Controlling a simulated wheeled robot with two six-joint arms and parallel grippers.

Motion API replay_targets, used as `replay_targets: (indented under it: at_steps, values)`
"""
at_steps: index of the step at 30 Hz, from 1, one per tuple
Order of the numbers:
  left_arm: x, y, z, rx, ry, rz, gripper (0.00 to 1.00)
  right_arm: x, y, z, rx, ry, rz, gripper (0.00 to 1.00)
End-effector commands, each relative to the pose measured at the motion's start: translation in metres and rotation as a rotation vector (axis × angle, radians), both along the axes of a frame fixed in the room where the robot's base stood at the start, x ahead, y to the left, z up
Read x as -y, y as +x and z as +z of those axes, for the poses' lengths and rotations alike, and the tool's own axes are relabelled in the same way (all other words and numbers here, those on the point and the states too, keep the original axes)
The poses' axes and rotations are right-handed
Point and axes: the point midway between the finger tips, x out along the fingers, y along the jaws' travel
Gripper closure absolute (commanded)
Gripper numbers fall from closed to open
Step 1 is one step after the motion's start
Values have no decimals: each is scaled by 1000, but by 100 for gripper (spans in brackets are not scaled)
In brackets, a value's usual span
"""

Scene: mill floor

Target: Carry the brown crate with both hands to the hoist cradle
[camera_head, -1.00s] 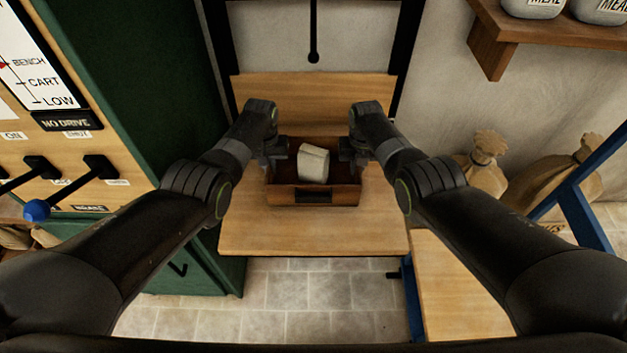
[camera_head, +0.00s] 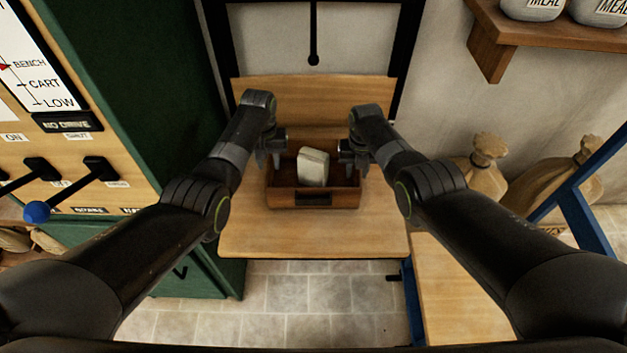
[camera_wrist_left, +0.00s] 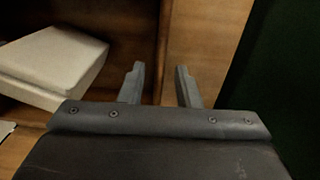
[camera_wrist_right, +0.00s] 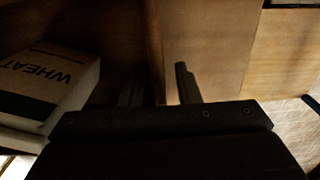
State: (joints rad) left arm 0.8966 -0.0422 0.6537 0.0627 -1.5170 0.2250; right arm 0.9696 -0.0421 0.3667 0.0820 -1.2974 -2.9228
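The brown crate (camera_head: 283,198) stands on the wooden platform of the hoist cradle (camera_head: 310,238), in front of its wooden backboard. A pale sack-like block (camera_head: 313,167) marked WHEAT in the right wrist view (camera_wrist_right: 45,85) is inside the crate. My left gripper (camera_head: 270,160) is at the crate's left wall, its fingers spread with the wall top between them in the left wrist view (camera_wrist_left: 160,85). My right gripper (camera_head: 352,160) is at the right wall, its fingers apart on either side of the wall in the dark right wrist view (camera_wrist_right: 158,85).
A shelf with jars (camera_head: 545,35) hangs upper right. Sacks (camera_head: 485,170) and a blue frame (camera_head: 585,210) are at right. Bare platform lies before the crate.

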Motion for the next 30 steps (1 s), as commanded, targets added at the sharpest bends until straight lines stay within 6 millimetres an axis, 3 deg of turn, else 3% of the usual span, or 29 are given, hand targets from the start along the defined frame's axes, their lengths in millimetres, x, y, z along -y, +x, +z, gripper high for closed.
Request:
replay_targets:
  at_steps: [9,15,22,30]
  values:
    - [0,2,55,6,0,0,70,0,0,0,0,0,0,70]
    - [0,2,79,4,0,0,70,0,0,0,0,0,0,70]
    - [0,1,86,2,0,0,70,0,1,4,1,1,0,70]
    - [0,1,85,2,0,0,70,0,1,24,2,1,0,70]
